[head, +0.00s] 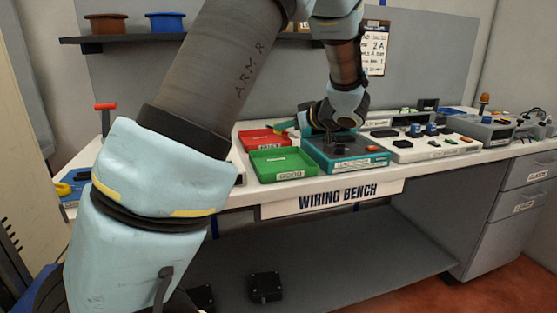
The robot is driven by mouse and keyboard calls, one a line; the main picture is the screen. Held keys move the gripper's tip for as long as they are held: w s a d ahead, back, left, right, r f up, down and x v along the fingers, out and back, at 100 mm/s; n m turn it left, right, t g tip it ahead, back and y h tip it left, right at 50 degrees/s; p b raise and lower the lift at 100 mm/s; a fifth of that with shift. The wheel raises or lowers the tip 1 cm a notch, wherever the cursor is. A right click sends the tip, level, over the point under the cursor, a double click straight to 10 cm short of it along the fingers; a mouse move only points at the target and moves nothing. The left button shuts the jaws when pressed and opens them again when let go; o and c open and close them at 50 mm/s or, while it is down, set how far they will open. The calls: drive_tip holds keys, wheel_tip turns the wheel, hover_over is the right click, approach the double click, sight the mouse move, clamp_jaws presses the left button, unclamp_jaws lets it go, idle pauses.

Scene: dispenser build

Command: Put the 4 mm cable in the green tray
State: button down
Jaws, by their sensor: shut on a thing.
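The green tray (283,163) sits on the bench left of the teal unit, and its floor looks empty. The teal unit (345,155) stands at the front of the bench, with an orange mark and a label on its front. My gripper (331,143) is low over the top of the teal unit. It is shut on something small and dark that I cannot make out. I cannot tell whether it touches the unit. No 4 mm cable can be picked out; my wrist hides part of the unit's top.
A red tray (264,138) stands behind the green one. A white panel unit (432,148) with several small parts is right of the teal unit. A shelf (130,38) with bins hangs behind. My arm crosses the left of the view. Other equipment crowds the bench's right end.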

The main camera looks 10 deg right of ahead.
hover_over(285, 168)
wheel_tip(285, 168, down, 5)
drive_tip(key=shift+a+f, duration=0.1)
drive_tip(key=shift+f, duration=2.4)
drive_tip(key=shift+f, duration=0.15)
drive_tip(key=c, duration=0.8)
unclamp_jaws()
drive_tip(key=v, duration=1.2)
drive_tip(key=shift+s+b, duration=0.1)
drive_tip(key=shift+b, duration=0.2)
